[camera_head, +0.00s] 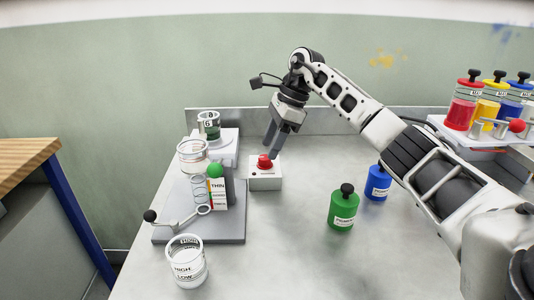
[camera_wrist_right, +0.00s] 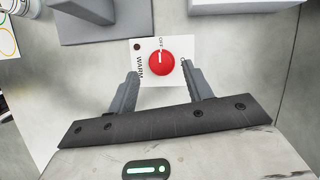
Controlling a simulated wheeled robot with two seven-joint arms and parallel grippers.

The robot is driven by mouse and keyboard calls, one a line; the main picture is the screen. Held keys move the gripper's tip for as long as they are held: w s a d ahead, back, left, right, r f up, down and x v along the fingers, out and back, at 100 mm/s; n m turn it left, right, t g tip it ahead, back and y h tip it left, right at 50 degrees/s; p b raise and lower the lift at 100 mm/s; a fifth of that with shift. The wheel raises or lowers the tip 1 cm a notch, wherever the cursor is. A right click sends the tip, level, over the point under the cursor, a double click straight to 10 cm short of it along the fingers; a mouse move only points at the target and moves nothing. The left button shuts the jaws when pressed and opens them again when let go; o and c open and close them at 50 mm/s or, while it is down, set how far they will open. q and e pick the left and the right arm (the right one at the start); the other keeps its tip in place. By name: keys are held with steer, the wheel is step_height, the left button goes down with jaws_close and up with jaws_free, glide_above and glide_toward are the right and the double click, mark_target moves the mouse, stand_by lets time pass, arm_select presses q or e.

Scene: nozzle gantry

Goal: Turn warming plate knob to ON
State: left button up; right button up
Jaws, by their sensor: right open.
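The warming plate knob is a round red dial (camera_wrist_right: 162,63) with a white mark, on a white box (camera_head: 265,180) on the grey table. In the right wrist view the white mark points toward the OFF label, and WARM is printed on the left side of the box. The knob also shows in the head view (camera_head: 264,162). My right gripper (camera_head: 271,147) is open and points down just above the knob. In the wrist view its two fingers (camera_wrist_right: 163,78) stand apart on either side, a little short of the knob. My left gripper is not in view.
A grey stand (camera_head: 203,222) with a THIN label, a green ball and glass cups is left of the box. A HIGH/LOW cup (camera_head: 186,263) stands in front. Green (camera_head: 343,208) and blue (camera_head: 377,184) bottles stand right. A rack of bottles (camera_head: 470,135) is far right.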

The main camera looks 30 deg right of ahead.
mark_target(265, 157)
steer(key=x, duration=0.3)
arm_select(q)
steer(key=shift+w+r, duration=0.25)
arm_select(e)
steer(key=c, duration=1)
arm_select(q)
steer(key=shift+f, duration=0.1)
arm_select(e)
steer(key=shift+o, duration=0.2)
